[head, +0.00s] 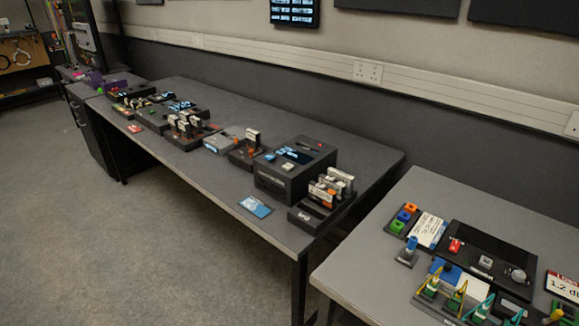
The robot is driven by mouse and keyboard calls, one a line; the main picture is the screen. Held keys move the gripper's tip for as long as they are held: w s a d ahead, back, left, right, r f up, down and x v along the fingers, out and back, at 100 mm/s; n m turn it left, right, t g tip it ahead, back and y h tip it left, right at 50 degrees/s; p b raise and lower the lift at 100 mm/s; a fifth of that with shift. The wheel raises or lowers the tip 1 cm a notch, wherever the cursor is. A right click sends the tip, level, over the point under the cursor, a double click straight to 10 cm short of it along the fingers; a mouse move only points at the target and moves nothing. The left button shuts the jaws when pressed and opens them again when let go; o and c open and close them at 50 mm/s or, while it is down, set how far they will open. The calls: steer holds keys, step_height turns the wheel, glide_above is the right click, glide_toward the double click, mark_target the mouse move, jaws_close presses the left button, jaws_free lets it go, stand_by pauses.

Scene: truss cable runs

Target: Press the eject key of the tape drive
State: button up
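A dark boxy unit (276,180), which looks like the tape drive, stands near the right end of the long grey table. Its top carries a lit blue-white display, a small blue part (269,157), a pale key-like part (287,166) and a small red part (320,146). I cannot tell which of these is the eject key; labels are too small to read. My gripper is not in view, so nothing of mine is seen touching the unit.
A rack of upright cartridges (331,188) stands right of the unit, close to it. A blue card (255,207) lies in front. More devices and racks line the table leftward. A second table (357,260) with panels and cables is at right. The floor (150,240) in front is clear.

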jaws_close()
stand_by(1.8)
